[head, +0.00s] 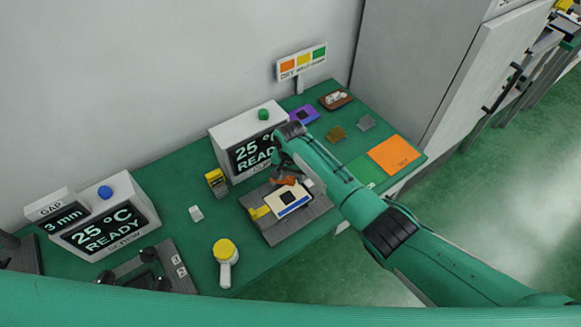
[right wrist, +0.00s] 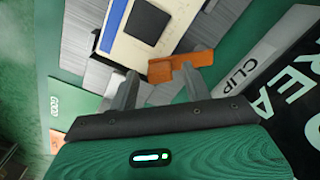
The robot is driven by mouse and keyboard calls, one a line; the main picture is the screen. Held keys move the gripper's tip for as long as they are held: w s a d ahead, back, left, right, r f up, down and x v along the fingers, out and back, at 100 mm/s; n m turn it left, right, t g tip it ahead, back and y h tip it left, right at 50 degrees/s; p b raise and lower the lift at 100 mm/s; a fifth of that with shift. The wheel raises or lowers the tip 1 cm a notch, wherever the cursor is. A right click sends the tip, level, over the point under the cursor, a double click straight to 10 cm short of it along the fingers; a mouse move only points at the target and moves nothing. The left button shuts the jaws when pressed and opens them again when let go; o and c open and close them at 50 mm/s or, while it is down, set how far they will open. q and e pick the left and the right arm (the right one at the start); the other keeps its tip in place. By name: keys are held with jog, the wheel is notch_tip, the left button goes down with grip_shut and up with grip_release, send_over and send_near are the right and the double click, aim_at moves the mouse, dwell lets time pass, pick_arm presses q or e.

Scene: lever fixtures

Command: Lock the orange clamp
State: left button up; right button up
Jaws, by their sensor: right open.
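The orange clamp (head: 284,181) is on the far edge of a grey fixture plate (head: 300,222), by a cream board with a dark square (head: 288,200). In the right wrist view the orange clamp (right wrist: 180,67) lies just past my fingertips, partly hidden by the right-hand finger. My right gripper (right wrist: 158,76) is open, with its two fingers apart and nothing clearly held between them. I cannot tell whether the finger touches the clamp. In the head view the arm hides most of the gripper. My left gripper is not in view.
A yellow clamp part (head: 260,212) is on the plate's left side. A display box (head: 240,138) stands close behind the fixture. A yellow-topped white handle (head: 226,255) and a small white block (head: 196,213) are to the left. An orange mat (head: 397,155) lies to the right.

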aim_at(290, 178)
notch_tip(290, 178, up, 14)
jog(key=b, duration=0.2)
jog(key=shift+f+b, duration=0.2)
jog(key=shift+b, duration=0.15)
